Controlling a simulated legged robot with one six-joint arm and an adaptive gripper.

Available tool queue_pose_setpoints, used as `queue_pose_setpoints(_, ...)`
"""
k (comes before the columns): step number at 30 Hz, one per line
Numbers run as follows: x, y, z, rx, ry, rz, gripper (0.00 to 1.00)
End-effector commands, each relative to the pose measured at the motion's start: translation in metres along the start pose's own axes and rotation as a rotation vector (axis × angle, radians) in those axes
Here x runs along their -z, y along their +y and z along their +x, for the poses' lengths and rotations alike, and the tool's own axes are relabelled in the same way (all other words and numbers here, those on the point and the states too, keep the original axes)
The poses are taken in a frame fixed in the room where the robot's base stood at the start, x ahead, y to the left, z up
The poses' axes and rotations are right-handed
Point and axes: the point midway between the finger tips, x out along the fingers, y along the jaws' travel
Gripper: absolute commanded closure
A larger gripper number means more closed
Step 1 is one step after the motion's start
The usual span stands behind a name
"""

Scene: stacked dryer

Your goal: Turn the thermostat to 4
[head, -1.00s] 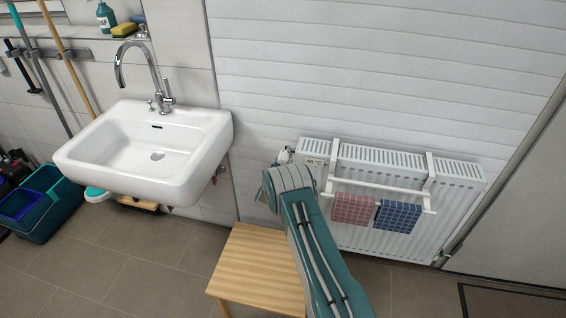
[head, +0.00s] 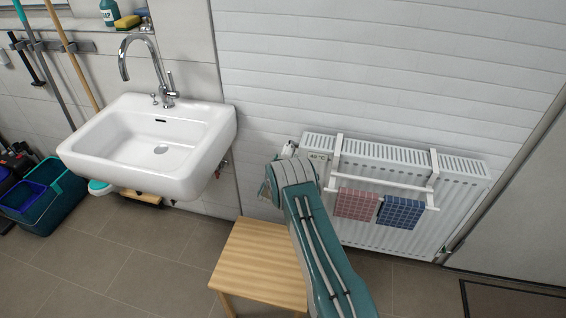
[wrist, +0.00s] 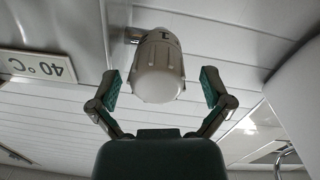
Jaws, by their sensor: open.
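The thermostat knob (wrist: 158,70) is white and ribbed, with a dark mark, possibly a digit, near its top edge in the wrist view. My gripper (wrist: 160,88) is open, with one green-padded finger on each side of the knob. Gaps show between the pads and the knob. In the head view a small part of the thermostat (head: 289,149) shows at the radiator's upper left corner. The white radiator (head: 385,151) stands against the wall.
A towel rack (head: 385,184) with a red towel (head: 356,203) and a blue towel (head: 400,213) hangs on the radiator. A wooden stool (head: 258,262) stands below my arm. A white sink (head: 150,145) is at the left.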

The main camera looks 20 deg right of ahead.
Motion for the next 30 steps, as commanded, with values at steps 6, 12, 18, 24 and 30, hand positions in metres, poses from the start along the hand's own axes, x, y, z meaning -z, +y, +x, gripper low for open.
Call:
queue_pose_setpoints(6,0.001,-0.001,-0.028,0.003,0.0,-0.002,0.01)
queue_pose_setpoints(12,0.0,-0.002,-0.066,0.004,-0.002,-0.002,0.01)
queue_pose_setpoints(18,-0.001,-0.003,-0.102,0.004,-0.002,-0.003,0.01)
queue_pose_setpoints(24,-0.001,-0.003,-0.117,0.003,0.0,-0.002,0.01)
queue_pose_setpoints(30,-0.001,-0.003,-0.118,0.002,0.0,-0.001,0.01)
